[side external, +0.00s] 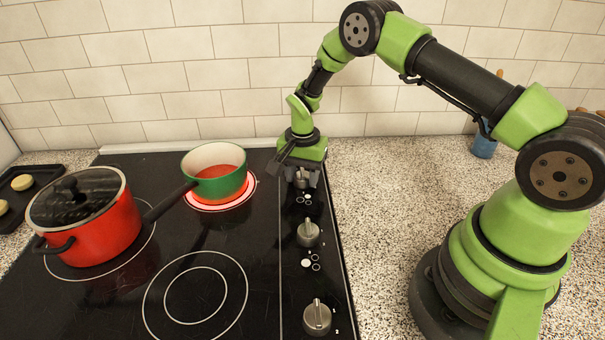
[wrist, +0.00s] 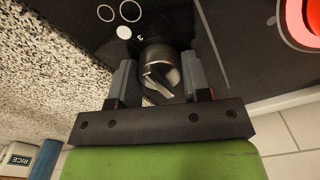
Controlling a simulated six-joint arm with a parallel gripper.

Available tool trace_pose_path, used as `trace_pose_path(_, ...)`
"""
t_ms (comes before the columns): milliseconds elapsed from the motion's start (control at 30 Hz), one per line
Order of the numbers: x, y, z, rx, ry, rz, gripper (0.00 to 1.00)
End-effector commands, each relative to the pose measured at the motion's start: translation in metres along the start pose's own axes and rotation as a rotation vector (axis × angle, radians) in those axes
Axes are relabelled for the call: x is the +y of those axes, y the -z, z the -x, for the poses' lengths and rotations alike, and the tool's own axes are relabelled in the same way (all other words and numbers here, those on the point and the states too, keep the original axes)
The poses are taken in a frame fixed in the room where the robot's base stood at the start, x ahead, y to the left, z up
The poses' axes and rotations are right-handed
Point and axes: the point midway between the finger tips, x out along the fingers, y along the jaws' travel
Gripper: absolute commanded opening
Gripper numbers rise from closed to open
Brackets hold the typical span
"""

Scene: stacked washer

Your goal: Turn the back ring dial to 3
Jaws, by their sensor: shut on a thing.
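The back dial (side external: 302,178) is a silver knob on the right strip of the black cooktop, closest to the tiled wall. My gripper (side external: 303,184) points down over it and partly hides it. In the wrist view, the gripper (wrist: 158,75) is shut on the dial (wrist: 160,66), one finger on each side. The dial's raised grip bar lies at a slant in that view. A small pale mark shows beside the dial, too small to read surely. The back ring (side external: 252,187) glows red under a green pot (side external: 222,182).
A middle dial (side external: 308,232) and a front dial (side external: 317,317) stand on the same strip. A red lidded pot (side external: 90,225) is at left; the front ring (side external: 195,294) is bare. A blue container (side external: 483,146) stands on the speckled counter (side external: 375,205), largely clear beside the cooktop.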

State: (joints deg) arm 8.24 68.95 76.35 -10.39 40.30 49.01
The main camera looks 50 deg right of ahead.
Motion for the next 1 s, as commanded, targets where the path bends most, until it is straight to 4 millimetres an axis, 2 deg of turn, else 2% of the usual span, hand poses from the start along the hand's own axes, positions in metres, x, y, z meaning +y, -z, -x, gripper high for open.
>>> trace_pose_path(467,0.0,0.0,0.001,0.0,0.001,-0.015,0.2)
trace_pose_path(500,0.0,0.0,0.001,0.0,0.001,-0.015,0.51)
trace_pose_path(600,0.0,0.0,0.0,0.0,0.001,-0.014,0.7)
trace_pose_path(867,0.0,0.0,0.001,0.0,0.001,-0.013,0.7)
trace_pose_path(1000,-0.001,0.001,0.013,0.002,0.003,-0.012,0.7)
